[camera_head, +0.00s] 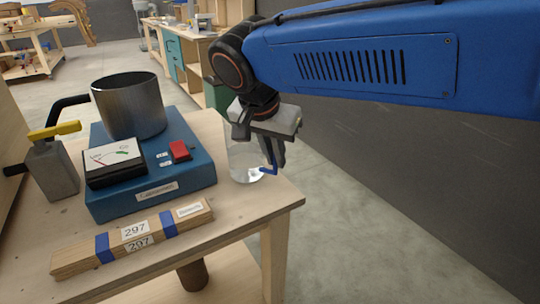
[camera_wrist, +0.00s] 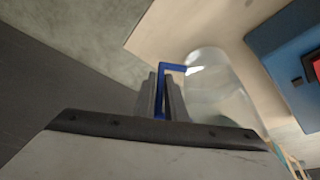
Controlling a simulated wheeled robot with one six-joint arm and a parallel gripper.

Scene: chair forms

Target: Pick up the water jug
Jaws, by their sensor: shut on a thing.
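The water jug (camera_head: 243,160) is a clear jug with a blue handle, near the right corner of the wooden table. It looks upright, and its base seems to be at the tabletop. Its upper part is partly hidden by my gripper in the head view. My gripper (camera_head: 273,160) comes down from above on the jug's right side, with its fingers at the blue handle. In the wrist view, the fingers (camera_wrist: 161,95) are shut on the blue handle (camera_wrist: 172,68), and the clear jug body (camera_wrist: 215,85) is just right of them.
The wooden table (camera_head: 235,225) holds a blue hot-plate-like box (camera_head: 150,190) with a metal pot (camera_head: 128,105), left of the jug. A grey can (camera_head: 50,168) stands at left. Open floor (camera_head: 360,230) lies right of the table.

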